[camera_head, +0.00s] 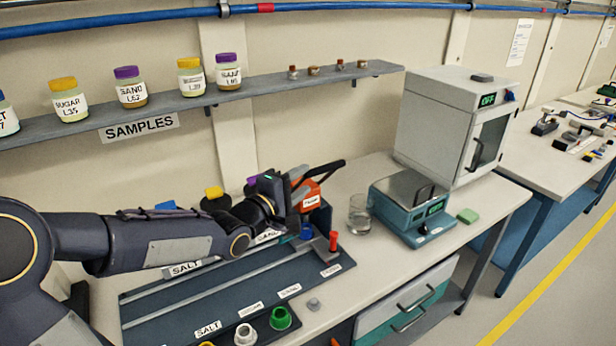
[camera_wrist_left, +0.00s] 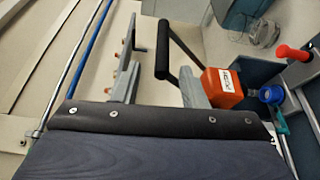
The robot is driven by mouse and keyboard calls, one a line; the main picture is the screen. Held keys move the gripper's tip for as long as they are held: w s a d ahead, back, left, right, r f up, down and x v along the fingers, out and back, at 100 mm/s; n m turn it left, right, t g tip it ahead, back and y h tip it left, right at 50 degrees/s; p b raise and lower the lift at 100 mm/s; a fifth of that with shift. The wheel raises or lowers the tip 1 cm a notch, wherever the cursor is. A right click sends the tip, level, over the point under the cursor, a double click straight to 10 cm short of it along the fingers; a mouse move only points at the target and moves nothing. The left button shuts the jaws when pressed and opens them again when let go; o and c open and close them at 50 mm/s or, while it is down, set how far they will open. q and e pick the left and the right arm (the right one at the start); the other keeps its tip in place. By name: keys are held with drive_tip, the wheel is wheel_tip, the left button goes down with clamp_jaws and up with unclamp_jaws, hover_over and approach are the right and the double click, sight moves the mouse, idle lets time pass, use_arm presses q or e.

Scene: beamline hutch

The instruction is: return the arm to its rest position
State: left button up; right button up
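My left arm comes in from the left in the head view. Its gripper (camera_head: 292,186) is over the back right of the dark sample rack (camera_head: 190,322). In the left wrist view the two grey fingers (camera_wrist_left: 158,75) stand well apart with nothing clamped between them. An orange labelled tool (camera_head: 308,195) with a black handle is just beyond the gripper. In the left wrist view its orange body (camera_wrist_left: 222,88) is close beside the right finger, and its black handle (camera_wrist_left: 163,50) shows past the fingertips; contact cannot be told. My right gripper is not in view.
A glass beaker (camera_head: 360,214), a teal balance (camera_head: 412,208) and a grey oven (camera_head: 455,125) stand to the right. A wall shelf (camera_head: 270,85) with labelled jars runs behind the arm. A red-topped item (camera_head: 333,240) stands near the rack's right end.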

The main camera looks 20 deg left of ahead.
idle(0.4)
use_arm(q)
drive_tip(key=s+d+f+m+g, duration=0.1)
drive_tip(key=s+f+m+g, duration=0.2)
drive_tip(key=s, duration=0.7)
drive_tip(key=s+d+f+m+g, duration=0.1)
drive_tip(key=s+f+m+g, duration=0.3)
drive_tip(key=s, duration=0.7)
drive_tip(key=s+d+f+m+g, duration=0.1)
drive_tip(key=s+f+m+g, duration=0.2)
drive_tip(key=s+m, duration=0.4)
drive_tip(key=s+g, duration=0.1)
drive_tip(key=s, duration=0.2)
drive_tip(key=shift+s+d+f+y, duration=0.2)
drive_tip(key=shift+f+y, duration=0.2)
